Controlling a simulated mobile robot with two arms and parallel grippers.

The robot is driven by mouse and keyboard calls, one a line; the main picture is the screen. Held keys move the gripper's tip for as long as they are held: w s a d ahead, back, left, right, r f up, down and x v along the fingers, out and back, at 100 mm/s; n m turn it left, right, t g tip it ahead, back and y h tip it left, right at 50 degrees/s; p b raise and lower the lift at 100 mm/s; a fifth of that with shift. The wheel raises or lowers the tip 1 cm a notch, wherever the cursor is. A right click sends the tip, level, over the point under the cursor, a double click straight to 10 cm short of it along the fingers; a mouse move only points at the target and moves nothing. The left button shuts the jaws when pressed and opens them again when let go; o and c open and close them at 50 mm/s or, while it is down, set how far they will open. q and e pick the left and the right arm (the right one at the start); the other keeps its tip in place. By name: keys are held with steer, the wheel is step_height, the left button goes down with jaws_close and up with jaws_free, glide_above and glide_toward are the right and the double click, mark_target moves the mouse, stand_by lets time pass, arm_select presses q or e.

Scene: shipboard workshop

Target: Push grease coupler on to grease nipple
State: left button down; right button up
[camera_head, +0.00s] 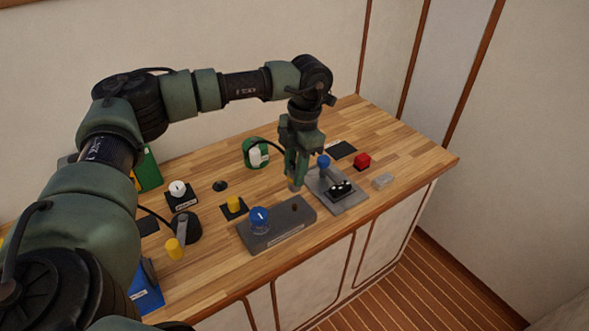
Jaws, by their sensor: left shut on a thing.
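My left gripper (295,184) points down above the back right end of a grey block (277,234). It is shut on a small part, apparently the grease coupler, which is mostly hidden between the fingers. The block carries a blue round knob (260,217) at its left and a small dark spot near its right end, just below my fingertips. I cannot make out whether that spot is the grease nipple. The held part's contact with the block is too small to tell. My right gripper is out of view.
A grey plate with a blue-knobbed lever (323,162) stands close right of the gripper. A green device (256,152) with a black cable stands behind. The wooden worktop (415,155) is free at far right.

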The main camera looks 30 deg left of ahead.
arm_select(q)
steer(key=shift+f+b, duration=0.45)
steer(key=shift+f, duration=0.45)
steer(key=shift+f+b, duration=1.15)
steer(key=shift+f, duration=0.65)
steer(key=shift+w, duration=0.1)
steer(key=shift+f+b, duration=0.8)
steer(key=shift+f, duration=0.75)
steer(key=c, duration=1)
jaws_free()
steer(key=shift+r, duration=0.1)
steer(key=shift+c, duration=0.2)
